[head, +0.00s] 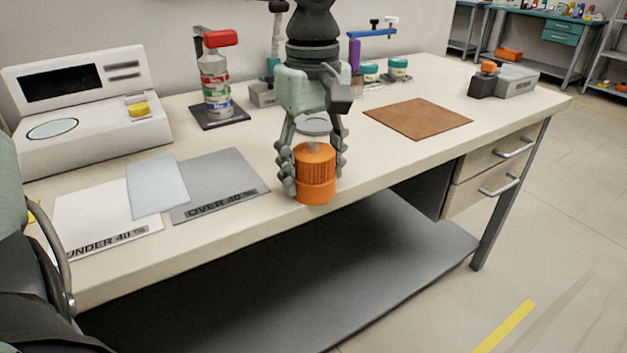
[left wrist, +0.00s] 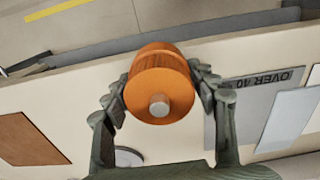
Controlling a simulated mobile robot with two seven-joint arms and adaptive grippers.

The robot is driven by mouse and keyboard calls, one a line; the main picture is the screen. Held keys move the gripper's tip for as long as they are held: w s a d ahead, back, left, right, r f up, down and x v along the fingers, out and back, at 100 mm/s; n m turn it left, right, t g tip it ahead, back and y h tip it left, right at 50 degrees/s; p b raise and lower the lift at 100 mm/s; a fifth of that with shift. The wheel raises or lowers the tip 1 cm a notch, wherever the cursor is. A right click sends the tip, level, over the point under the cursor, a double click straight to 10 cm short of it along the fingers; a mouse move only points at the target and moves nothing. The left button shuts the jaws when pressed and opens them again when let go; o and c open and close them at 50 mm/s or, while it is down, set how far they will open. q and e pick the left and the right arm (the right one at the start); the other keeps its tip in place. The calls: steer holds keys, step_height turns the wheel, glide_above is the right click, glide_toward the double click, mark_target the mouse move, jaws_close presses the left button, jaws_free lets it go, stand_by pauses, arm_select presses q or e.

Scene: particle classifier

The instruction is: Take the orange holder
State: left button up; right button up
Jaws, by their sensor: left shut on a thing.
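The orange holder (head: 314,174) is a ribbed orange cylinder near the front edge of the bench. My left gripper (head: 315,168) is shut on it, with one finger on each side. In the left wrist view the holder (left wrist: 160,84) sits between the two fingers (left wrist: 160,92), with a grey round knob on the end facing the camera. Whether the holder touches the bench top or is a little above it, I cannot tell. My right gripper is not clearly in view.
The bench top (head: 400,155) is bare around the holder. A grey "OVER 40" mat (head: 222,182), a white "UNDER 40" mat (head: 90,222) and a light sheet (head: 157,187) lie left. A brown mat (head: 418,118) lies right. A white machine (head: 80,105) stands back left.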

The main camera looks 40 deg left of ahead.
arm_select(q)
steer(key=shift+r, duration=0.1)
steer(key=c, duration=0.6)
